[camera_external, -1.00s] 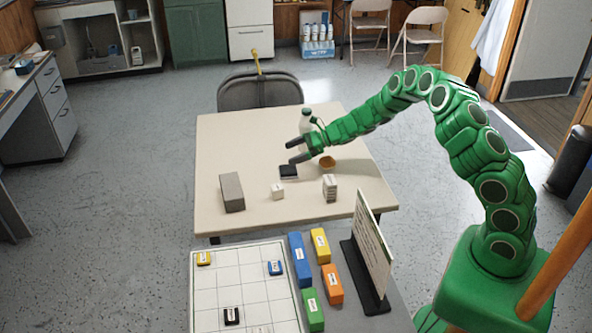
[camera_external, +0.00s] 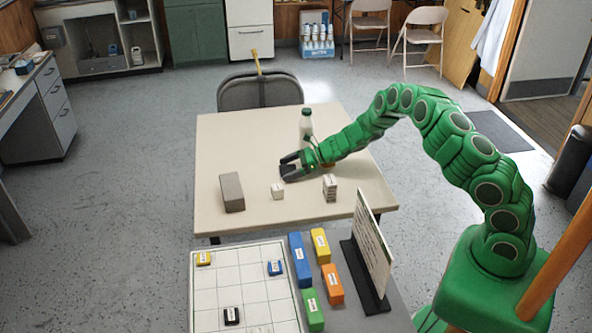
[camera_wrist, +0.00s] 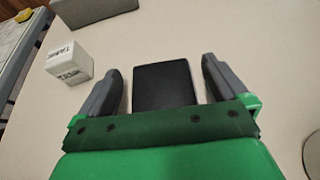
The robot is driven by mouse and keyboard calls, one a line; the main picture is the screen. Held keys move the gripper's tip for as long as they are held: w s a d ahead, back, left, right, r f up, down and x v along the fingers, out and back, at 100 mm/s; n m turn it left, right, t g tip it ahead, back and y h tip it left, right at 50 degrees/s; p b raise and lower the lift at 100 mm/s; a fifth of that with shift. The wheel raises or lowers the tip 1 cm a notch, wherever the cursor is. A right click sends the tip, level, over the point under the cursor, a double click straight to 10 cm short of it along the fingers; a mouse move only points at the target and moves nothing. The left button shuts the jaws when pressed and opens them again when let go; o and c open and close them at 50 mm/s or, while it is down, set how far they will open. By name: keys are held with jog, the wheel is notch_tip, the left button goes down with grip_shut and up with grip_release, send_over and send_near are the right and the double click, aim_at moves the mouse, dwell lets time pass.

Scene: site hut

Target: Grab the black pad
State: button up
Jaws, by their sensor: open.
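The black pad (camera_wrist: 162,84) lies flat on the cream table and shows between my gripper's two fingers in the wrist view. My gripper (camera_wrist: 162,88) is open, with one grey finger on either side of the pad and a small space beside each. In the external view my gripper (camera_external: 287,167) is low over the table at the pad (camera_external: 287,170), which is partly hidden by the fingers. I cannot tell whether the fingers touch the table.
A white labelled cube (camera_external: 277,191), a grey block (camera_external: 232,192) and a stack of pale pieces (camera_external: 329,188) stand in front of the pad. The table's left side (camera_external: 220,150) is clear.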

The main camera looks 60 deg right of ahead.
jog(key=shift+w+a+f, duration=0.1)
jog(key=shift+w+a, duration=0.1)
jog(key=c, duration=1)
